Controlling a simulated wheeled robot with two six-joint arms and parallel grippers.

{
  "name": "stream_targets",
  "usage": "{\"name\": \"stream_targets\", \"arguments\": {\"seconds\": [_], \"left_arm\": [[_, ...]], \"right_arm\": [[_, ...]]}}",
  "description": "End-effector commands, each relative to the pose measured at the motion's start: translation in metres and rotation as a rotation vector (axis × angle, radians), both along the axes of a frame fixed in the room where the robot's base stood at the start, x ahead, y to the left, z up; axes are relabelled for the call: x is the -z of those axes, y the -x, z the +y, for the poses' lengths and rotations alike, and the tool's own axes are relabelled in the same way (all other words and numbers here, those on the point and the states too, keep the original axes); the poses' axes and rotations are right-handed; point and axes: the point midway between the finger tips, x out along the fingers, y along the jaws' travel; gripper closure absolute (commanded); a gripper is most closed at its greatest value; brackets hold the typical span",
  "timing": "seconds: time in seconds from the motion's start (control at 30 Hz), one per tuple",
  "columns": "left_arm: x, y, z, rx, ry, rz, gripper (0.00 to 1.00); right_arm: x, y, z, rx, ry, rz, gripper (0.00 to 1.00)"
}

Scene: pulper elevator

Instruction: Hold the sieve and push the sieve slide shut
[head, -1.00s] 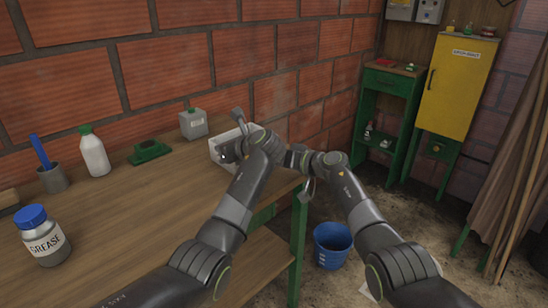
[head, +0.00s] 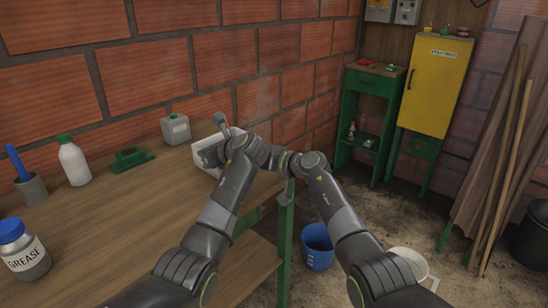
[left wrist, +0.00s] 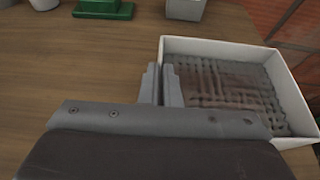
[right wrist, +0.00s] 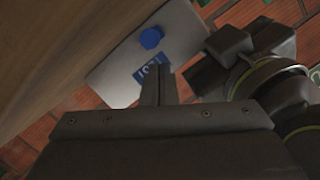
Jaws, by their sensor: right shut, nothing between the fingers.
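The sieve (head: 206,150) is a white open box near the right end of the bench, largely behind my left gripper. In the left wrist view the sieve (left wrist: 292,88) shows a grey woven mesh inside its white rim. The fingers of my left gripper (left wrist: 161,85) stand on either side of its left wall, close together, with the wall between them. My right gripper (right wrist: 158,84) is shut and empty. In the head view my right wrist is just right of the left one, at the bench end; its fingertips are hidden there. I cannot make out the slide.
A grey can (head: 175,129), green object (head: 131,159), white bottle (head: 74,161) and grease jar (head: 23,250) stand on the bench (head: 120,215). A blue bucket (head: 317,247) is on the floor. The right wrist view shows a grey panel (right wrist: 115,75) with a blue knob.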

Motion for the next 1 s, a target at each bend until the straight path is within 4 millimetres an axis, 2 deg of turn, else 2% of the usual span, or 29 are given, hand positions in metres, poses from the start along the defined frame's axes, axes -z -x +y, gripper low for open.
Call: {"name": "stream_targets", "arguments": {"seconds": [0.1,0.37,0.8,1.0], "left_arm": [[0.000,0.000,0.000,0.000,0.000,0.000,1.00],[0.000,0.000,0.000,0.000,0.000,0.000,1.00],[0.000,0.000,0.000,0.000,0.000,0.000,1.00],[0.000,0.000,0.000,0.000,0.000,0.000,1.00]], "right_arm": [[-0.023,-0.012,-0.010,0.002,0.001,-0.005,1.00],[-0.026,0.002,-0.032,0.003,-0.001,-0.004,1.00],[-0.037,0.029,-0.080,0.004,0.001,-0.004,1.00],[-0.040,0.036,-0.092,0.002,0.000,-0.003,1.00]]}}
